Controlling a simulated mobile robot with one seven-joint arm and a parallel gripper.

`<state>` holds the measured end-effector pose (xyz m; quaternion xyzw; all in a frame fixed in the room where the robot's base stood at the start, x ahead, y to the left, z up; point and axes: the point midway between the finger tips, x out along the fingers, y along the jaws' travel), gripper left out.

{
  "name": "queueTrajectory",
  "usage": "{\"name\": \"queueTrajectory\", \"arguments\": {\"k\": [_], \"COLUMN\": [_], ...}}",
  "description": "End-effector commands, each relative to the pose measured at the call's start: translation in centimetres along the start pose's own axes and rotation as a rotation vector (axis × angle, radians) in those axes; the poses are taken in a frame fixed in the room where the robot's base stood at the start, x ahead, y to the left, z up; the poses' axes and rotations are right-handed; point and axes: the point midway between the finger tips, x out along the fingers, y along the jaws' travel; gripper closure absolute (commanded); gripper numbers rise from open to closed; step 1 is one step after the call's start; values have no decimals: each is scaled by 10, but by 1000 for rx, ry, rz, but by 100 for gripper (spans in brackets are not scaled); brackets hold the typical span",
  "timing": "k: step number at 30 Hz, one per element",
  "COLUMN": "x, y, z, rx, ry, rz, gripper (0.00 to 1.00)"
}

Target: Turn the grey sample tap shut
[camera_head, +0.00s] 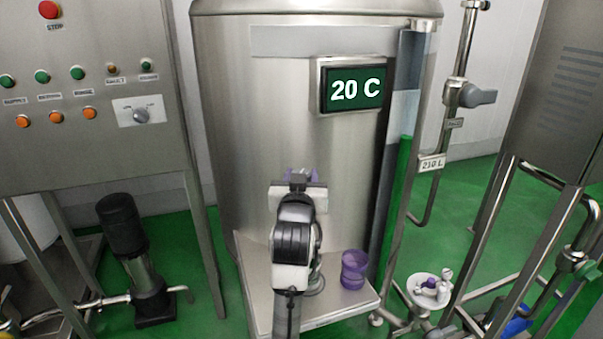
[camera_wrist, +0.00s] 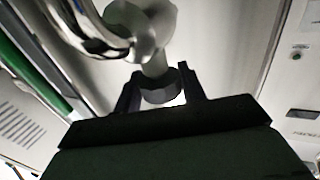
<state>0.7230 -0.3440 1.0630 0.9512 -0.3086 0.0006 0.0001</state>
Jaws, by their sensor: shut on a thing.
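My gripper (camera_head: 298,180) is raised in front of the steel tank, above the small steel shelf. In the wrist view its two dark fingers (camera_wrist: 161,84) stand on either side of a dark grey knob, which looks like the handle of the grey sample tap (camera_wrist: 161,93), and are shut on it. A paler grey stem and round body lie behind the knob, beside a curved shiny pipe (camera_wrist: 82,28). In the head view my arm hides the tap; only a bit of purple shows behind the gripper. I cannot tell the handle's angle.
A purple cup (camera_head: 352,270) stands on the shelf (camera_head: 345,302), right of my arm. The tank display (camera_head: 355,90) reads 20 C. A sight tube with green liquid (camera_head: 396,200) and a pipe with a grey lever (camera_head: 478,97) are to the right. A control panel (camera_head: 85,90) is left.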

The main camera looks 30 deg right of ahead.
Motion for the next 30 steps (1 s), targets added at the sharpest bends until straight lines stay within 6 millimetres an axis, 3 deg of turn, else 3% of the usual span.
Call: {"name": "queueTrajectory", "arguments": {"k": [18,30], "x": [1,1], "y": [-4,-2], "z": [3,2], "rx": [3,2], "ry": [0,0], "rz": [573,842], "gripper": [82,82]}}
